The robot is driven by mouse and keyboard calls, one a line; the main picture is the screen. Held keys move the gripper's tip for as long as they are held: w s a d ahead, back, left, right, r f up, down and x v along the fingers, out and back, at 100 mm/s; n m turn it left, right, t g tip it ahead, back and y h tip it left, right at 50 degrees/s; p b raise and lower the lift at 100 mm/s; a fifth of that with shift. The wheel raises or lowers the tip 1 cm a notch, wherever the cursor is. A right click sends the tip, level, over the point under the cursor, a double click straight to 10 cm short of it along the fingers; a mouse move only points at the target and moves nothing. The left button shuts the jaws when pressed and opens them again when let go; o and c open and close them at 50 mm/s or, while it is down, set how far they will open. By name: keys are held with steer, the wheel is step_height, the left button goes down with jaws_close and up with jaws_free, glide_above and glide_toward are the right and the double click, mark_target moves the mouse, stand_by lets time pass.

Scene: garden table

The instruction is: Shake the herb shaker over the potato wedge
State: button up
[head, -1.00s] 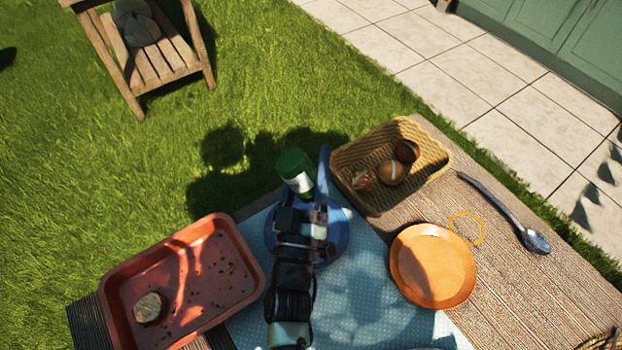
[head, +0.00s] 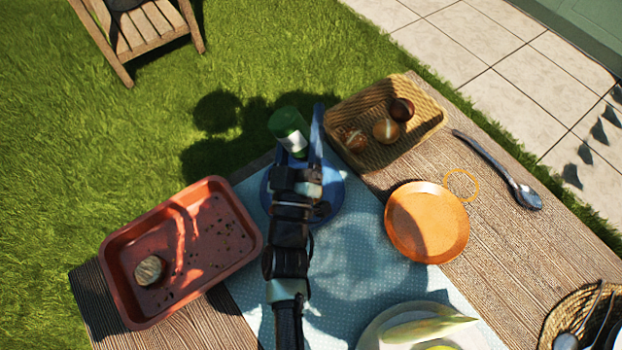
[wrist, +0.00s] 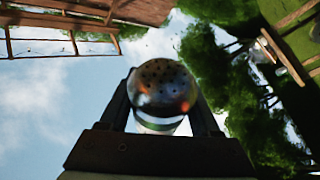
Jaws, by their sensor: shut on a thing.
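The herb shaker (head: 288,124) has a green body and a white band and is tilted. My gripper (head: 300,150) is shut on it and holds it over or near the far side of the blue plate (head: 334,205). In the wrist view the shaker's perforated metal top (wrist: 162,87) shows between the two fingers, with sky behind. A brown-skinned lump with a paler face (head: 150,271) lies in the red-brown tray (head: 118,286); it may be the potato wedge, but I cannot tell. My arm and gripper hide part of the blue plate.
A wicker basket (head: 352,100) with several round brown items stands at the back. An orange plate (head: 428,215), a spoon (head: 500,172) and an orange ring (head: 462,185) are to the right. A pale plate (head: 372,335) with corn is in front. Dark specks dot the tray.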

step_height(320, 180, up, 4)
steer(key=shift+f, duration=2.1)
steer(key=shift+r, duration=0.15)
